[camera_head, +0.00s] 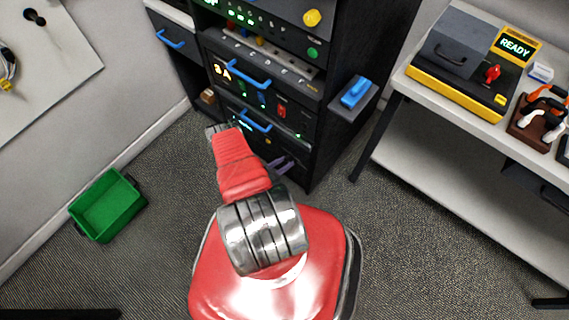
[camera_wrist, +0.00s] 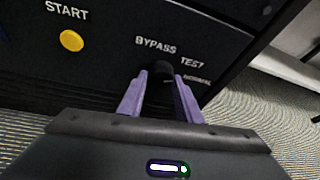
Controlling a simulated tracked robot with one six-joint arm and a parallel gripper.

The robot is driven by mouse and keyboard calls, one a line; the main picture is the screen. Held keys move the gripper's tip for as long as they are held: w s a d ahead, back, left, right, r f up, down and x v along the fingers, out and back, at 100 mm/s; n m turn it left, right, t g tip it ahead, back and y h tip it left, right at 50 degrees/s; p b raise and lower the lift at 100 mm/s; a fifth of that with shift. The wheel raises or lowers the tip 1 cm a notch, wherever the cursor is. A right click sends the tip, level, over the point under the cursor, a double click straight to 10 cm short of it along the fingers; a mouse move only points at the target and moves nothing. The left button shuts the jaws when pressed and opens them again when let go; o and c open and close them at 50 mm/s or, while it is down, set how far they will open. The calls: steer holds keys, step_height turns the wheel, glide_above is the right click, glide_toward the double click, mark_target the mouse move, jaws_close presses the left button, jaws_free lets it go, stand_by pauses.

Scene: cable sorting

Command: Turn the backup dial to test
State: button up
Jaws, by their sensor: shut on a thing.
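The backup dial (camera_wrist: 161,73) is a dark knob low on the black panel in the wrist view, beside the labels BYPASS, TEST and NORMAL. My gripper (camera_wrist: 162,80) has its two purple fingers on either side of the dial and is shut on it. The fingers partly hide the dial, and I cannot tell which label it points to. In the head view my gripper (camera_head: 286,164) shows as purple fingers at the foot of the rack; the dial is hidden there.
A yellow START button (camera_wrist: 71,40) is left of the dial. The black rack (camera_head: 330,130) has blue handles and a blue item (camera_head: 356,91) on a side shelf. A green bin (camera_head: 107,207) stands on the floor at left. A bench (camera_head: 440,130) with a READY box is at right.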

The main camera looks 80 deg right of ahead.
stand_by(0.3)
steer(key=o, duration=1)
steer(key=shift+o, duration=0.2)
steer(key=v, duration=1.3)
steer(key=shift+w+a, duration=0.2)
steer(key=shift+a, duration=0.1)
steer(key=shift+r, duration=0.1)
